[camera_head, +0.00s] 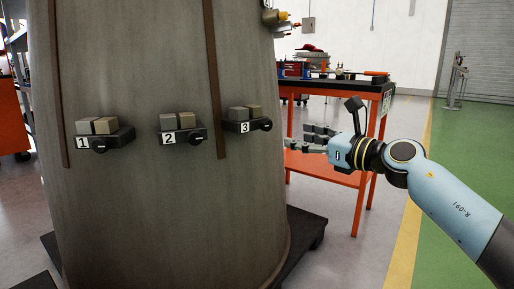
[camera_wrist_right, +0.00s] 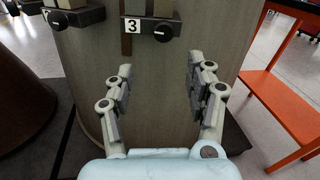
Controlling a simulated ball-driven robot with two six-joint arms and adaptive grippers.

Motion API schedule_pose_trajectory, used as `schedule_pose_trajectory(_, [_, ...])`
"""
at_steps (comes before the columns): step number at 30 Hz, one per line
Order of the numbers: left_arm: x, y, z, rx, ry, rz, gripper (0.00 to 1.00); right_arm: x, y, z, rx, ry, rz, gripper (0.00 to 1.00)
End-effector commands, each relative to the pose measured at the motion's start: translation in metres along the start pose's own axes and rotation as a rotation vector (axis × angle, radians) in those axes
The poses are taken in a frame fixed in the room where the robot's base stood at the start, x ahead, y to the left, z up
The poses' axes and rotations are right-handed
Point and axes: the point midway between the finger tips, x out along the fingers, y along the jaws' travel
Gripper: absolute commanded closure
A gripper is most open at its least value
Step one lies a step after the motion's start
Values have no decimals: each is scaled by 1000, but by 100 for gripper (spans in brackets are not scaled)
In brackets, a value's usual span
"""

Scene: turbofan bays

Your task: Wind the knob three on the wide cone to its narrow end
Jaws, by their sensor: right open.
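The wide grey cone (camera_head: 140,210) stands at the left and centre of the head view. A black unit labelled 3 (camera_head: 244,127) is fixed on its right side, with a round black knob (camera_head: 265,124) at its right end and two grey blocks on top. In the right wrist view knob three (camera_wrist_right: 163,32) shows near the top, beyond the fingertips. My right gripper (camera_head: 306,138) is open and empty, to the right of knob three and apart from it. Its spread fingers (camera_wrist_right: 160,78) show in the wrist view with the cone wall behind. My left gripper is not in view.
Similar units labelled 1 (camera_head: 105,138) and 2 (camera_head: 182,136) sit to the left on the cone. An orange bench (camera_head: 330,170) with tools stands behind my right gripper. A dark base (camera_head: 308,232) sticks out below the cone. Green floor at right is open.

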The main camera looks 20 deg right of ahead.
Motion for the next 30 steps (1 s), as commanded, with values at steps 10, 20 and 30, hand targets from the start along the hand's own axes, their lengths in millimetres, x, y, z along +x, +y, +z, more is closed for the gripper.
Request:
schedule_pose_trajectory(10, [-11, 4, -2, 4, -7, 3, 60, 41, -6, 5, -5, -21, -6, 45])
schedule_pose_trajectory(20, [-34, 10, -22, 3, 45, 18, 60, 100, -6, 4, -4, -17, -6, 45])
schedule_pose_trajectory(30, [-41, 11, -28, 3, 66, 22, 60, 114, -7, 7, -7, -17, -5, 45])
